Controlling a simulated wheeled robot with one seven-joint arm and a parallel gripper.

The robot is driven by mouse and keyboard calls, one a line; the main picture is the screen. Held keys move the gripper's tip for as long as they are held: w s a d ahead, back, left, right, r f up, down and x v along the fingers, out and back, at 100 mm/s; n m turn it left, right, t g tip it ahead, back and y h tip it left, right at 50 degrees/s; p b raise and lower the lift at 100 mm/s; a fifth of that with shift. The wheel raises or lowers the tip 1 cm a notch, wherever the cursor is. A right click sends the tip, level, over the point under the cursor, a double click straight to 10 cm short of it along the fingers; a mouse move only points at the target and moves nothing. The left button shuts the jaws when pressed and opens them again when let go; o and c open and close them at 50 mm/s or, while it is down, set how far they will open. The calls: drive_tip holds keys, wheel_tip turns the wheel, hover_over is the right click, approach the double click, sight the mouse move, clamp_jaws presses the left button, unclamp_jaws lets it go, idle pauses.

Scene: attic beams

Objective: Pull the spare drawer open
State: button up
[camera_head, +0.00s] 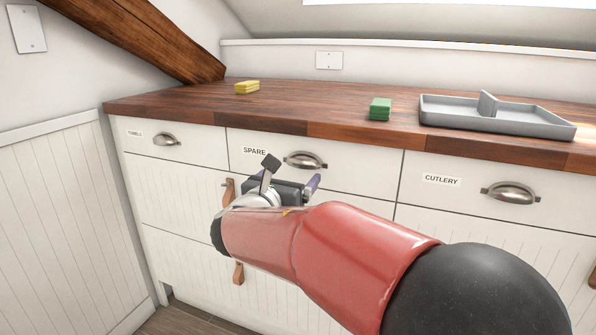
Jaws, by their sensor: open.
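The spare drawer (352,176) is in the middle of the top row of the white cabinet, labelled SPARE (254,150). It looks shut, with its front flush with its neighbours. My gripper (292,172) is just in front of and below the handle, overlapping the lower left of the drawer front. It is open, with one finger to the left and one to the right, and holds nothing. I cannot tell how far it is from the drawer front.
The towels drawer (189,146) is on the left and the cutlery drawer (455,194) on the right; both look shut. The wooden counter (330,110) carries a yellow block (247,87), a green block (380,109) and a grey divided tray (455,117). A slanted beam (150,35) is at upper left.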

sight(298, 170)
drive_tip(key=shift+x, duration=2.3)
drive_tip(key=shift+c, duration=0.4)
